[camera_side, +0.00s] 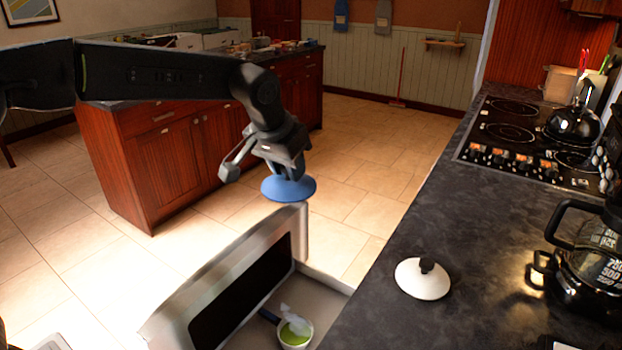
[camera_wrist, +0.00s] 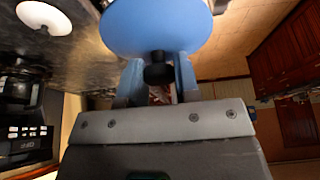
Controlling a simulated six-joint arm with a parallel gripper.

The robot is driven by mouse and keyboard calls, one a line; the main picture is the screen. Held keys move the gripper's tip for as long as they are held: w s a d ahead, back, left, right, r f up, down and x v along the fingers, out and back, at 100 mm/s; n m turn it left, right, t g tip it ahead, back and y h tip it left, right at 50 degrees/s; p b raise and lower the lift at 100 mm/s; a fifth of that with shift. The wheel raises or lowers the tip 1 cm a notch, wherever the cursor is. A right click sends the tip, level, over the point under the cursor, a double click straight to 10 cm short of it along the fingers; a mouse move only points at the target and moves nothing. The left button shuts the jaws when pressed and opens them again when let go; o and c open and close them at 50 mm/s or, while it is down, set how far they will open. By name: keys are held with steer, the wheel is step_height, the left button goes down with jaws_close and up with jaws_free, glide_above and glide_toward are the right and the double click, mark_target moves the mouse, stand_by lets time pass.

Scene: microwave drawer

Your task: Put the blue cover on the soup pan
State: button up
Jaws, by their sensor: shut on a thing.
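The blue cover (camera_side: 288,188) is a round lid held level in the air above the top edge of the open microwave drawer. In the wrist view the blue cover (camera_wrist: 155,22) fills the top middle, with its dark knob between the fingers. My gripper (camera_wrist: 160,78) is shut on that knob; in the side view my gripper (camera_side: 285,165) is just above the cover. The soup pan (camera_side: 294,333), small with green contents and a dark handle, sits inside the drawer (camera_side: 330,300), below and apart from the cover. Something pale and translucent rises above the pan.
The drawer's steel front panel (camera_side: 230,285) stands upright between the floor side and the pan. A white lid with a black knob (camera_side: 422,278) lies on the dark counter (camera_side: 400,325). A glass coffee pot (camera_side: 590,250) stands at the right.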

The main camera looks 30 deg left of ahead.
step_height(320, 180, down, 46)
stand_by(0.4)
steer(key=shift+a+f, duration=0.1)
steer(key=shift+f, duration=0.15)
stand_by(2.0)
steer(key=o, duration=1.5)
steer(key=shift+c, duration=0.2)
step_height(320, 180, up, 7)
stand_by(0.5)
